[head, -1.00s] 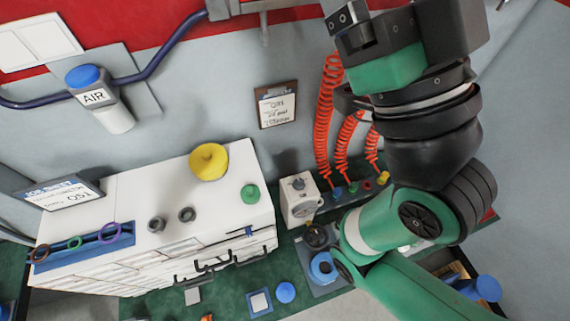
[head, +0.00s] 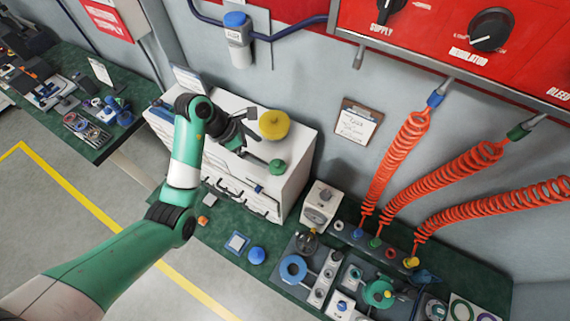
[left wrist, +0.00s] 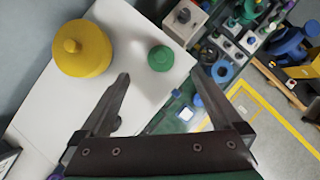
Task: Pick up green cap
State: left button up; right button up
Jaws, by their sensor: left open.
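The green cap (head: 277,165) is a small round knob-like piece on the white cabinet's top (head: 296,150), near its right front corner. In the left wrist view the green cap (left wrist: 161,58) lies beyond the fingertips, about centred between them. My left gripper (head: 257,137) is open and empty over the cabinet top, its fingers pointing right, just left of the green cap. Its spread fingers (left wrist: 161,72) show in the left wrist view with the cap apart from them. My right gripper is not in view.
A larger yellow cap (head: 274,125) stands behind the green cap, close to my upper finger. A grey-white device (head: 320,205) and a bench with blue and green parts lie to the right. Red coiled hoses (head: 400,160) hang at the right. A clipboard (head: 357,122) is on the wall.

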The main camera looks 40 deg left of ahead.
aim_at(276, 162)
pick_arm(q)
jog(key=x, duration=0.6)
jog(key=shift+d+f, duration=0.15)
jog(key=b+x, duration=0.1)
jog(key=x, duration=0.4)
jog(key=shift+s+f, duration=0.1)
jog(key=shift+f, duration=0.1)
jog(key=c, duration=1.3)
jog(key=shift+r, duration=0.1)
notch_tip(276, 162, up, 3)
jog(key=shift+f, duration=0.1)
jog(key=s+r+p, duration=0.2)
jog(key=s+r, duration=0.1)
jog(key=s, duration=0.1)
jog(key=s+d+r+p, duration=0.1)
jog(key=s+r+p, duration=0.2)
jog(key=s, duration=0.2)
jog(key=s+r+p, duration=0.2)
jog(key=s+r, duration=0.2)
jog(key=shift+s+d, duration=0.25)
jog(key=shift+s, duration=0.15)
